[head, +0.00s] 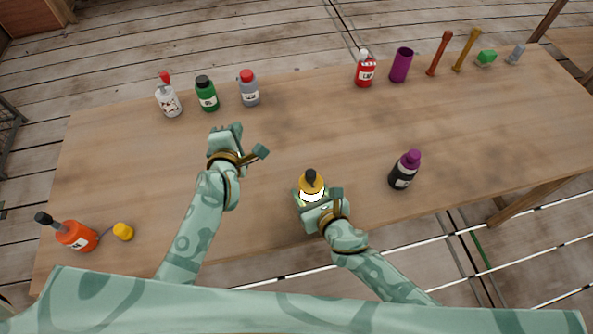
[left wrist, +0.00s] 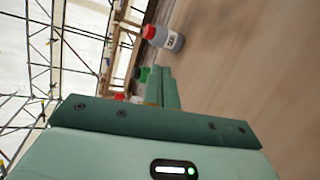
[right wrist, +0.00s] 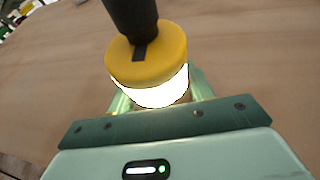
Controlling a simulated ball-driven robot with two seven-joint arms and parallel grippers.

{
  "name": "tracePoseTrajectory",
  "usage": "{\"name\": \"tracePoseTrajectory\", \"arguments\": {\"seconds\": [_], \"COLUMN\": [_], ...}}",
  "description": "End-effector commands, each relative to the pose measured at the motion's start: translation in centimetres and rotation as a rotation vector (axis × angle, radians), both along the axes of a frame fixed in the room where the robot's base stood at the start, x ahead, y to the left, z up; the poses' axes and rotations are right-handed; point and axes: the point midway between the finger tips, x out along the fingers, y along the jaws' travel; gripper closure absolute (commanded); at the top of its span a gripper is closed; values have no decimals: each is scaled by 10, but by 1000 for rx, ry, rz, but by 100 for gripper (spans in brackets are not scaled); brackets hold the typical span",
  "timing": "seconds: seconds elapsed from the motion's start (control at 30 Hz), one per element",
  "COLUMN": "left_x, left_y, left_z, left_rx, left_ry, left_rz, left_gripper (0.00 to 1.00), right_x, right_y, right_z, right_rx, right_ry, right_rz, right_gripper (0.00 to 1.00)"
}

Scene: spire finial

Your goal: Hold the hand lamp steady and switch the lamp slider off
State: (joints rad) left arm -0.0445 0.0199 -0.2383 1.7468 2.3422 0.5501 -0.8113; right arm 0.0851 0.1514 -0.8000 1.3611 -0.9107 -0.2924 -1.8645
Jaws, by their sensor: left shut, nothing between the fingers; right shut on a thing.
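The hand lamp (head: 311,183) stands near the front edge of the table, with a yellow cap, a black top and a white body that glows. In the right wrist view the lamp (right wrist: 150,65) fills the space between the fingers. A small dark mark (right wrist: 139,53) on its yellow cap may be the slider; I cannot tell its position. My right gripper (head: 312,197) is shut on the lamp's glowing body. My left gripper (head: 230,128) is shut and empty above the table, left of and behind the lamp, not touching it.
A black bottle with a purple cap (head: 404,170) stands right of the lamp. White, green (head: 207,93) and grey (head: 249,88) bottles stand at the back left. An orange bottle (head: 77,236) and yellow piece (head: 123,232) are at front left. The table (head: 300,120) between is clear.

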Motion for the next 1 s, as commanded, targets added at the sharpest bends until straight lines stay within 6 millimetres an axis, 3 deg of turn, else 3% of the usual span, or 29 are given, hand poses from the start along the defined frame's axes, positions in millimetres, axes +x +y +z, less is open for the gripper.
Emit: {"name": "tracePoseTrajectory", "arguments": {"seconds": [0.23, 0.4, 0.53, 0.7, 1.0], "left_x": [-48, -91, -114, -125, -124], "left_y": [-27, -51, -62, -67, -68], "left_z": [-17, -31, -39, -42, -41], "left_rx": [102, 121, 121, 122, 122], "left_ry": [-232, -309, -334, -345, -346], "left_rz": [-321, -538, -644, -693, -694], "left_gripper": [100, 100, 100, 100, 100], "right_x": [0, 0, 0, 0, 0], "right_y": [0, 0, 0, 0, 0], "right_z": [0, 0, 0, 0, 0], "right_rx": [0, 0, 0, 0, 0], "right_ry": [0, 0, 0, 0, 0], "right_rz": [0, 0, 0, 0, 0], "right_gripper": [74, 74, 74, 74, 74]}}
